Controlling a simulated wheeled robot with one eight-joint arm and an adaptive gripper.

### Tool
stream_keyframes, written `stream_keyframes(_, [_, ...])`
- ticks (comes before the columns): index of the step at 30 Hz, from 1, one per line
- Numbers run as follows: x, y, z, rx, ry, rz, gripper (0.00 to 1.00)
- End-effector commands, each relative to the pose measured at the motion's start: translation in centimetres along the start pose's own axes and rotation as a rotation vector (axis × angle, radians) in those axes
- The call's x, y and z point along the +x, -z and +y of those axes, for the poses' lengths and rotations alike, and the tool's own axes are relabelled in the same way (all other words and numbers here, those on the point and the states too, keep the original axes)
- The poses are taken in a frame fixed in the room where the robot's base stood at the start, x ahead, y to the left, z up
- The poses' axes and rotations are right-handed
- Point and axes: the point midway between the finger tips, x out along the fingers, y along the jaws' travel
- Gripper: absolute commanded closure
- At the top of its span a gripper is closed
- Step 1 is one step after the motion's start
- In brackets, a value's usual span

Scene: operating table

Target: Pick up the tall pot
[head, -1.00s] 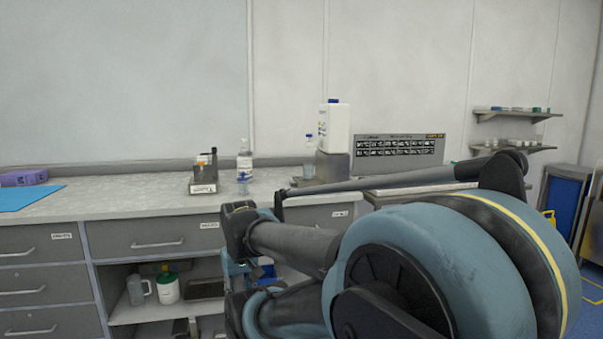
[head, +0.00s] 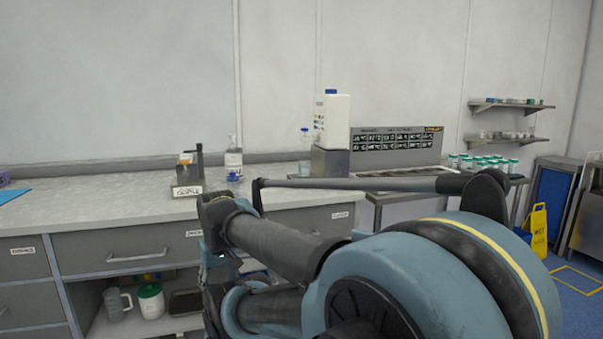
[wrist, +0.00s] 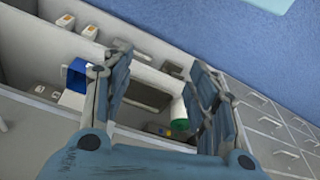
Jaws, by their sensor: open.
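A white pot with a green lid (head: 150,301) stands upright on the open shelf below the counter. A grey jug with a handle (head: 117,304) stands just left of it. I cannot tell for certain which one is the tall pot. In the wrist view the white pot with its green lid (wrist: 179,114) shows between the fingers, nearer the right one, beyond them in the shelf opening. My gripper (wrist: 158,65) is open and empty, pointing toward the cabinet. In the head view my arm hides most of the gripper.
A dark tray (head: 186,301) lies right of the pot on the shelf. Drawers (head: 130,250) sit above the opening. A yellow wet-floor sign (head: 540,229) stands right.

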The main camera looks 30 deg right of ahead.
Motion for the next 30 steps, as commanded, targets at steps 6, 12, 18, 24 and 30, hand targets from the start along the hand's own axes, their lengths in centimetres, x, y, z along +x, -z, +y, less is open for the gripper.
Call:
stream_keyframes(6, [-4.2,4.8,1.5,0.036,0.016,0.026,0.4])
stream_keyframes(12, [-10.2,11.9,5.4,0.076,0.034,0.078,0.4])
stream_keyframes(18, [-15.7,18.5,11.4,0.115,0.036,0.139,0.4])
stream_keyframes(24, [-21.0,23.8,19.4,0.154,0.021,0.207,0.4])
stream_keyframes(30, [-25.9,27.2,29.0,0.193,-0.014,0.276,0.4])
